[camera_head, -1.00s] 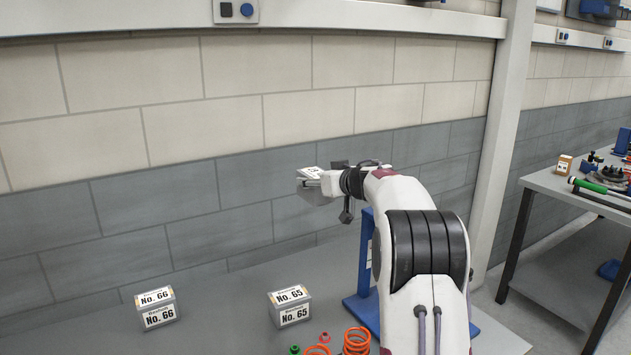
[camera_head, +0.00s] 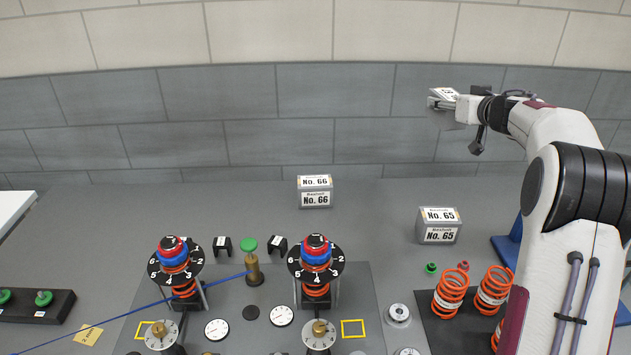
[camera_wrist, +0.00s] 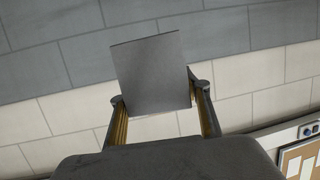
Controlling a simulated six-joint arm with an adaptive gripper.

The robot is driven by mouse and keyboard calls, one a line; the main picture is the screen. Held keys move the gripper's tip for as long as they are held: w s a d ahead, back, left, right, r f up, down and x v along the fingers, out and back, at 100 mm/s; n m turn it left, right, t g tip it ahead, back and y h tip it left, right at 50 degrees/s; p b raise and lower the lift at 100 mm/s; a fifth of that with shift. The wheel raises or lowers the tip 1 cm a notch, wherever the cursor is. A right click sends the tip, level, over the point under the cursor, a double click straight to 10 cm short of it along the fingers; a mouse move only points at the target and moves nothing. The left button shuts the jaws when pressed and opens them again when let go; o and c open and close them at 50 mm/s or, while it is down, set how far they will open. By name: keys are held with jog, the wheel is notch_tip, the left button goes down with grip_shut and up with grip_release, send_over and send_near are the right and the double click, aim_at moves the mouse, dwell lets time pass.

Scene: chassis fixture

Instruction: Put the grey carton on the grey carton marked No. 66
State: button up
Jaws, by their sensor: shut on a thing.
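My gripper (camera_head: 447,105) is raised at the right, in front of the grey wall. It is shut on a grey carton (camera_head: 445,94) with a white label on it. In the wrist view the carton (camera_wrist: 152,74) shows a plain grey face between the two fingers of my gripper (camera_wrist: 160,104). The grey carton marked No. 66 (camera_head: 315,191) stands on the bench near the wall, to the left of my gripper and well below it. Its top is clear. The label on the held carton is too small to read.
A grey carton marked No. 65 (camera_head: 438,226) stands to the right of No. 66. Two numbered dial assemblies (camera_head: 315,262) with red and blue tops stand in front. Orange springs (camera_head: 450,292) sit at the front right. The bench around No. 66 is free.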

jog(key=w+a+f+n+y, duration=0.1)
jog(key=a, duration=0.9)
jog(key=w+a+f+n+y, duration=0.1)
jog(key=w+a+f+y, duration=0.1)
jog(key=a, duration=0.8)
send_over(314, 181)
notch_tip(314, 181, down, 6)
jog(key=shift+n+g, duration=0.3)
jog(key=shift+g, duration=0.1)
jog(key=shift+f, duration=0.1)
jog(key=shift+f, duration=3)
jog(key=shift+f, duration=1.9)
jog(key=shift+f, duration=0.15)
